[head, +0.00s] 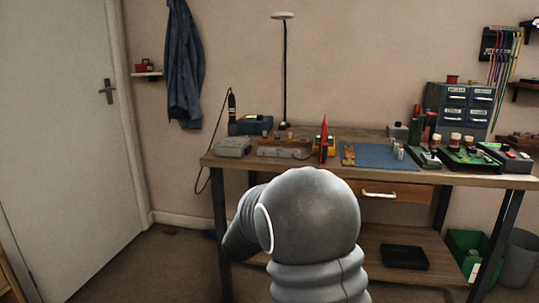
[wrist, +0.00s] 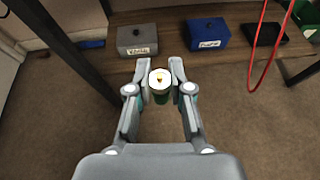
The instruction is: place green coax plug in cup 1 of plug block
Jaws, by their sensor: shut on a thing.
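The green coax plug (wrist: 160,85) is in the wrist view, between the two fingers of my gripper (wrist: 160,78). It is a short green cylinder with a pale end face and a small gold centre, and this face points toward the camera. My gripper is shut on it, with a finger on each side. The plug is held in the air in front of the bench. In the head view my arm hides the gripper and the plug. I cannot make out the plug block or its cup 1 for certain in either view.
The workbench (head: 460,179) carries a blue mat (head: 378,156), a red pointed tool (head: 324,140) and several devices. In the wrist view, a grey box (wrist: 137,39), a blue box (wrist: 207,33) and a black tray (wrist: 263,33) stand beyond the gripper. A red cable (wrist: 252,65) hangs at right.

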